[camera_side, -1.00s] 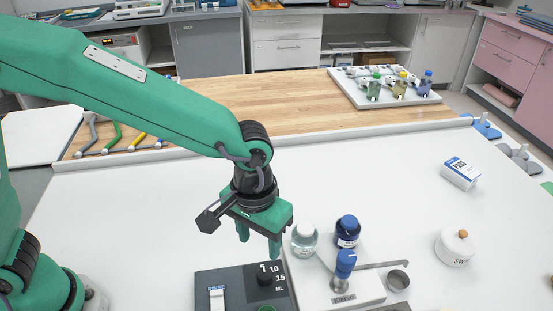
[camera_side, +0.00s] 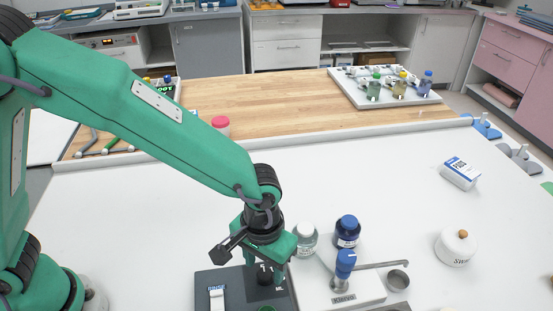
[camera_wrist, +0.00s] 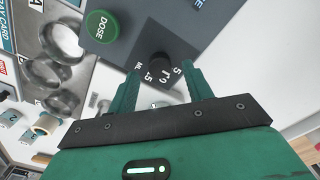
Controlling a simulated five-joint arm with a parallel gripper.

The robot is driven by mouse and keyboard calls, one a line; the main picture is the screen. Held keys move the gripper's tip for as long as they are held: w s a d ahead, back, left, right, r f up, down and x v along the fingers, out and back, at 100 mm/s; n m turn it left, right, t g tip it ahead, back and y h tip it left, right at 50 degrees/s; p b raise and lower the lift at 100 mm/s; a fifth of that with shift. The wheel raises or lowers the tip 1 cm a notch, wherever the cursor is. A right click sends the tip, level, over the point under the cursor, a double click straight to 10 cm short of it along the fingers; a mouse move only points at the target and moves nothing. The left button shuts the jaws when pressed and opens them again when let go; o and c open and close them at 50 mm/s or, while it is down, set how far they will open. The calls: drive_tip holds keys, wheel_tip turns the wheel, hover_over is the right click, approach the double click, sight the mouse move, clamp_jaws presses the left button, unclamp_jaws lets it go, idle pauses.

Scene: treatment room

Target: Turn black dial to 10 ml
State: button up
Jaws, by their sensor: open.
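The dark grey dosing panel (camera_side: 235,283) lies on the white table at the bottom of the side view. Its black dial (camera_wrist: 161,66) shows in the wrist view with printed numbers and ML around it. My gripper (camera_wrist: 159,72) is open, one green finger on each side of the dial. In the side view my gripper (camera_side: 266,272) is low over the panel, and the dial (camera_side: 265,279) shows between the fingers. I cannot tell whether they touch it. The dial's pointer is too unclear to read. A green DOSE button (camera_wrist: 102,26) sits beside the dial in the wrist view.
A clear jar (camera_side: 304,240) and a dark blue bottle (camera_side: 347,232) stand close behind. A white tray (camera_side: 352,295) with a blue-topped item (camera_side: 345,263) is right of the panel. A ladle (camera_side: 397,279) and a white pot (camera_side: 455,247) are farther right. The table's middle is clear.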

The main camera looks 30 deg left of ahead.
drive_tip(key=shift+f, duration=1.1)
drive_tip(key=c, duration=1)
drive_tip(key=shift+o, duration=0.2)
drive_tip(key=shift+m, duration=0.4)
drive_tip(key=m, duration=0.4)
drive_tip(key=shift+m, duration=2)
